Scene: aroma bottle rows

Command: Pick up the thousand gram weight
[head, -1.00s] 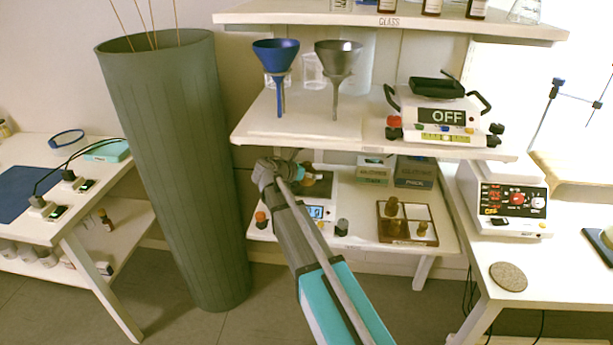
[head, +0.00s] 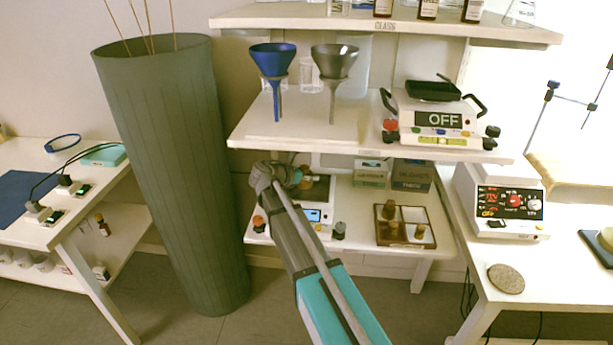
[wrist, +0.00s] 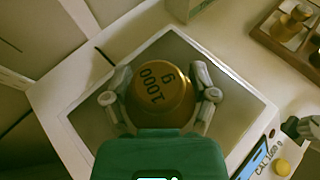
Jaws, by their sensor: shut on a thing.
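The thousand gram weight (wrist: 160,97) is a round brass-coloured piece with "1000 g" on its top, in the middle of the wrist view. My gripper (wrist: 160,98) is shut on it, with one grey finger on each side. The weight is over the dark square pan (wrist: 222,68) of a white balance; I cannot tell whether it touches the pan.
A wooden box (head: 433,241) with smaller brass weights stands right of the balance. A tall green cylinder (head: 175,170) stands to the left.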

